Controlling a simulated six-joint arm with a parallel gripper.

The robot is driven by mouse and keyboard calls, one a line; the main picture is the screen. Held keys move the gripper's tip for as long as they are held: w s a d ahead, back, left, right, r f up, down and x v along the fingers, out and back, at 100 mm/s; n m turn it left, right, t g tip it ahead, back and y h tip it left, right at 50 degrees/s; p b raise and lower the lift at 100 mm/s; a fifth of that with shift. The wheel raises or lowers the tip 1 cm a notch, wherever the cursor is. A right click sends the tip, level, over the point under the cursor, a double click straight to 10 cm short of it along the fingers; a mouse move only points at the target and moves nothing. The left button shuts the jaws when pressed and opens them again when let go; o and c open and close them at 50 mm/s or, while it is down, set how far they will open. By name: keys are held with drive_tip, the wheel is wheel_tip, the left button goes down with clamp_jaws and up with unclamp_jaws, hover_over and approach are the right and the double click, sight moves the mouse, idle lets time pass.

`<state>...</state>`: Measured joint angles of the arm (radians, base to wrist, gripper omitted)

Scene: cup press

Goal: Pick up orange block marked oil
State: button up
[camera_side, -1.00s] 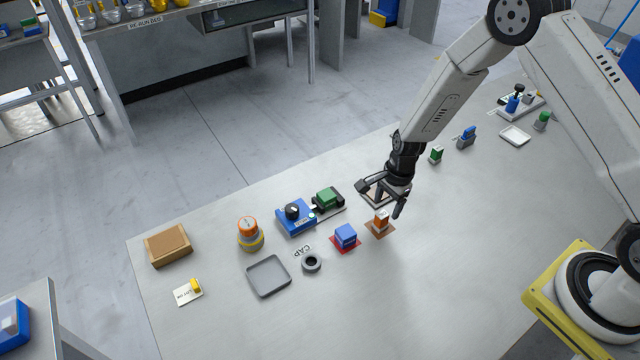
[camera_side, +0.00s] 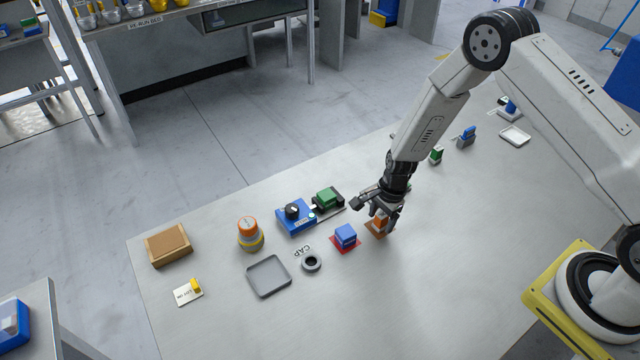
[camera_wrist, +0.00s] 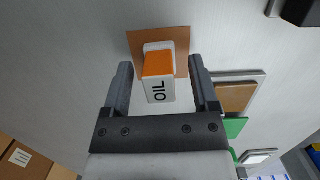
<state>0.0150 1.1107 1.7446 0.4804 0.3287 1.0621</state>
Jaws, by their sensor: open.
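The orange block (camera_wrist: 158,66) has a white face marked OIL and stands on a brown square mat (camera_wrist: 140,40) in the wrist view. In the side view the block (camera_side: 379,221) is partly hidden by my gripper (camera_side: 377,212). My gripper, which also shows in the wrist view (camera_wrist: 160,72), is open, with one finger on each side of the block. A gap shows between each finger and the block in the wrist view.
A blue block (camera_side: 345,235) on a red mat stands just left of the orange block. A blue device with a black knob (camera_side: 292,211) and a green block (camera_side: 327,197) are behind. A grey tray (camera_side: 268,277) and dark ring (camera_side: 311,262) lie further left. The table front is clear.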

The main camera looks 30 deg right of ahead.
idle(0.3)
clamp_jaws()
drive_tip(key=shift+r, duration=0.2)
drive_tip(key=shift+r, duration=0.95)
drive_tip(key=s+r, duration=1)
drive_tip(key=s, duration=0.4)
drive_tip(key=shift+d+r, duration=0.25)
drive_tip(key=shift+r, duration=0.1)
